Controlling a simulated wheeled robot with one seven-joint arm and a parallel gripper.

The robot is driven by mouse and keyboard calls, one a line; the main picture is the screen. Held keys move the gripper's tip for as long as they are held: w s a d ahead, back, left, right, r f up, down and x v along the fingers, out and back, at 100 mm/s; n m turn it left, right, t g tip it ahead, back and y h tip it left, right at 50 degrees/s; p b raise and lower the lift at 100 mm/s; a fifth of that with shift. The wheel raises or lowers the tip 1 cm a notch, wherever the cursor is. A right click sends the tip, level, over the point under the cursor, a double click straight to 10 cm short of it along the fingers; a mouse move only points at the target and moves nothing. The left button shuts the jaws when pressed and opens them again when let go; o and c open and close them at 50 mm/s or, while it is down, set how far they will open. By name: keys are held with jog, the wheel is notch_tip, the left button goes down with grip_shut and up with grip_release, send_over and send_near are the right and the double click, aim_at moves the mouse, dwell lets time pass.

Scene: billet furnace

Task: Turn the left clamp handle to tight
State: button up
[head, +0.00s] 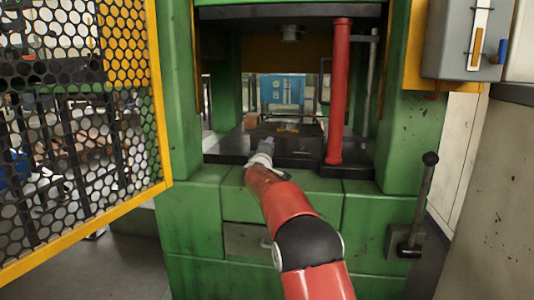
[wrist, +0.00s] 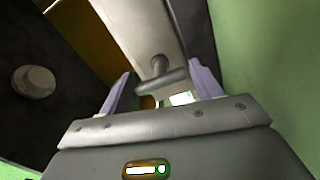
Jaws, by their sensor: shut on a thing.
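In the wrist view, the clamp handle is a grey crossbar (wrist: 162,81) on a short round stem, set on a pale metal strip. The two lavender fingers of my gripper (wrist: 160,88) stand at its two ends, and the gripper is shut on it. In the head view, my red arm reaches into the green press, and my gripper (head: 264,154) is at the front left of the dark press bed. The handle cannot be made out there. No tight mark is readable in either view.
A red upright post (head: 339,90) stands on the press bed (head: 290,153) to the right of my gripper. A yellow-framed mesh guard (head: 80,130) stands at left. A black-knobbed lever (head: 421,200) is at right, below a grey box (head: 462,40). A small brown block (head: 251,121) lies behind my gripper.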

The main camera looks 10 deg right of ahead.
jog(key=o, duration=1)
jog(key=shift+d+f, duration=0.1)
jog(key=shift+s+a, duration=0.25)
jog(key=shift+s, duration=0.2)
jog(key=v, duration=0.6)
jog(key=shift+s, duration=0.4)
